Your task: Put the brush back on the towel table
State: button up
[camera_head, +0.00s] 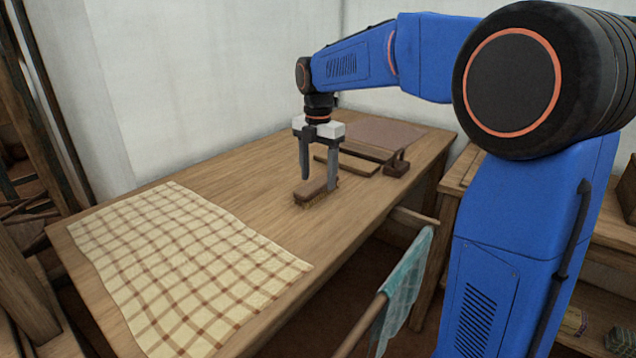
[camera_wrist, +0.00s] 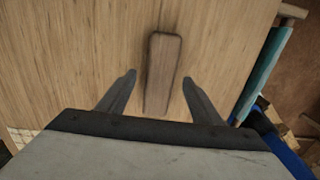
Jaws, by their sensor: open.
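The brush (camera_head: 312,191) has a brown wooden back and pale bristles below, and it lies on the wooden table (camera_head: 225,187). In the wrist view the brush (camera_wrist: 162,72) lies between my two fingers, with a gap on each side. My gripper (camera_head: 318,187) is open and points down over the brush. One finger is on each side of it, and the fingers look close to the table top. I cannot tell whether a finger touches the brush in the head view. The wrist view also shows my gripper (camera_wrist: 160,78) empty.
A cream and brown checked towel (camera_head: 180,265) lies flat on the table's near left part. Wooden pieces (camera_head: 345,165) and a small dark wooden block (camera_head: 397,165) lie behind the brush. A teal cloth (camera_head: 405,290) hangs on a rod (camera_head: 365,320) beside the table's right edge. A white wall stands behind.

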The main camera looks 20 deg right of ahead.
aim_at(318, 182)
notch_tip(318, 182, up, 9)
dwell(0.3)
jog(key=s+d+f+m+t, duration=0.1)
jog(key=s+d+f+m, duration=0.1)
jog(key=s+f+m, duration=0.4)
jog(key=s+d+f+m+t, duration=0.2)
jog(key=s+f+m, duration=0.3)
jog(key=s+m, duration=0.5)
jog(key=s+d+f+m+t, duration=0.1)
jog(key=s+d+f+m, duration=0.2)
jog(key=s, duration=1.4)
notch_tip(318, 182, down, 4)
jog(key=m, duration=0.6)
jog(key=shift+s+r+t, duration=0.2)
jog(key=shift+t, duration=0.2)
